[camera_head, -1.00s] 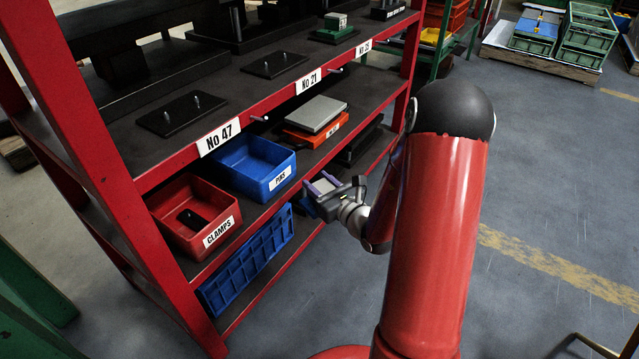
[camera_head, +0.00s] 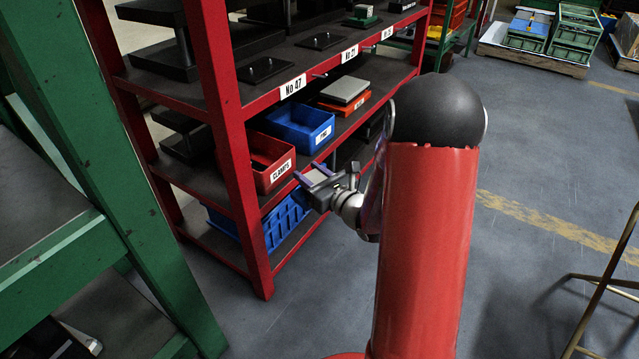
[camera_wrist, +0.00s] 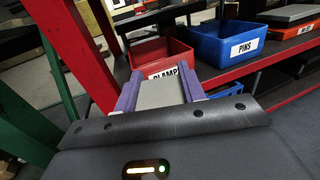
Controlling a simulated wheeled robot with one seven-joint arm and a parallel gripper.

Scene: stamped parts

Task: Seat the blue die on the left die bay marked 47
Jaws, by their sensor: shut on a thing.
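My gripper (camera_head: 313,177) is shut on a flat-topped block, which I take to be the blue die (camera_wrist: 160,95). Only its grey top shows clearly between the purple fingers; its sides are mostly hidden. The gripper is in front of the red rack, below the upper shelf's front edge and near the bins. The left die bay is a dark plate (camera_head: 265,70) with two upright pins on the upper shelf, behind the label No 47 (camera_head: 293,86). It is empty, and lies up and to the left of my gripper in the head view.
The red rack's front post (camera_head: 222,110) stands left of the bay. A red CLAMPS bin (camera_head: 275,179) and blue PINS bin (camera_head: 322,134) sit on the shelf below. Another pin plate (camera_head: 321,41) is behind No 21. A green frame (camera_head: 120,160) stands close on the left.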

